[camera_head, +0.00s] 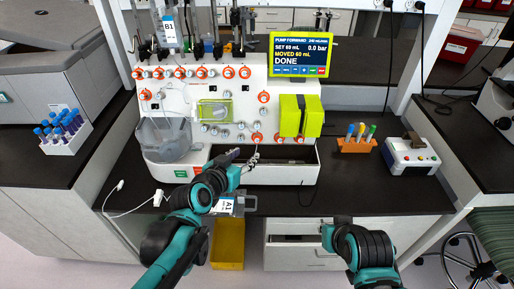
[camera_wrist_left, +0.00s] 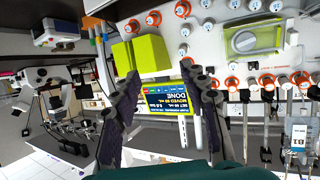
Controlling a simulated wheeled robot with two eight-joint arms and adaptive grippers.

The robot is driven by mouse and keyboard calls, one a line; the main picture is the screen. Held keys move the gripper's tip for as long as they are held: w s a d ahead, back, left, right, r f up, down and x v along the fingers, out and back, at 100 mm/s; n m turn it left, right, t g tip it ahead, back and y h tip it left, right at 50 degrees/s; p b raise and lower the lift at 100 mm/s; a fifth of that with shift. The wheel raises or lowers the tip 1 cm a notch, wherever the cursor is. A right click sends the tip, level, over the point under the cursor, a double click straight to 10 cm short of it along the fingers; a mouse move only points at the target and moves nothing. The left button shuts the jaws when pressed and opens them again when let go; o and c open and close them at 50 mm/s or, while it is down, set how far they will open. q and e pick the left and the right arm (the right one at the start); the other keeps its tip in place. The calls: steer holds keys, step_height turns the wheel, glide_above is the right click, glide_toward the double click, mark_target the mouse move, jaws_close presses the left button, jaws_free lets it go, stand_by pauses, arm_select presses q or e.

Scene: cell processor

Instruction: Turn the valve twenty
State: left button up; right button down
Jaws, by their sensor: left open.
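The white cell processor (camera_head: 215,95) stands on the dark bench. Its face carries many valves with orange rings, such as one on the lower face (camera_head: 257,137) and one higher up (camera_head: 263,97). Numbers on them are too small to read, so I cannot tell which is twenty. My left gripper (camera_head: 246,158) is open and empty in front of the processor's lower tray. In the left wrist view, the left gripper (camera_wrist_left: 163,92) has its fingers apart, with orange-ringed valves (camera_wrist_left: 183,9) beyond them. My right gripper is out of view.
The screen (camera_head: 300,55) reads DONE, MOVED 60 mL. Lime-green blocks (camera_head: 300,115) project from the processor's right side. A bag labelled A1 (camera_head: 230,204) hangs at the bench front. A tube rack (camera_head: 62,132) stands left; an orange holder (camera_head: 357,145) and white device (camera_head: 410,156) stand right.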

mark_target(257, 142)
arm_select(q)
steer(key=w+d+f+t+b, duration=0.25)
steer(key=w+d+t, duration=0.25)
steer(key=w, duration=0.6)
steer(key=w+f+n+y, duration=0.1)
steer(key=f, duration=0.3)
steer(key=w+a+f+n+y+b, duration=0.1)
steer(key=f+y, duration=0.1)
steer(key=f, duration=0.3)
steer(key=w+f+n+y, duration=0.1)
steer(key=f+n+y, duration=0.1)
steer(key=f, duration=0.2)
steer(key=shift+w+a+f+b, duration=0.2)
steer(key=shift+w+f+b, duration=0.1)
steer(key=shift+w+f, duration=0.05)
steer(key=w+b, duration=0.1)
steer(key=w, duration=0.6)
steer(key=shift+w+b, duration=0.3)
jaws_close()
